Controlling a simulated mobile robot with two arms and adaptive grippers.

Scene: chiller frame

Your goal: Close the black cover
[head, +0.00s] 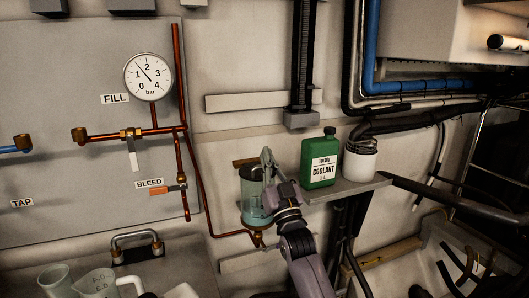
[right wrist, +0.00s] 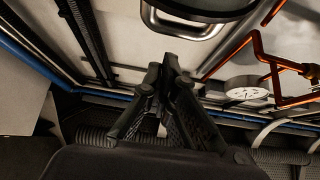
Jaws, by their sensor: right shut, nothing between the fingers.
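I cannot pick out the black cover with certainty. A clear vessel with greenish liquid (head: 250,205) is mounted on the wall, and its top is partly hidden by my right gripper. My right gripper (head: 267,156) points up in front of the vessel's upper right side; I cannot tell whether it touches. In the right wrist view its fingers (right wrist: 170,65) are together and empty. My left gripper is not in view.
A green coolant bottle (head: 320,165) and a white jar (head: 359,161) stand on a small shelf (head: 345,188) right of the vessel. Copper pipes (head: 198,180) and a pressure gauge (head: 148,77) are on the left. Measuring jugs (head: 98,284) stand at lower left.

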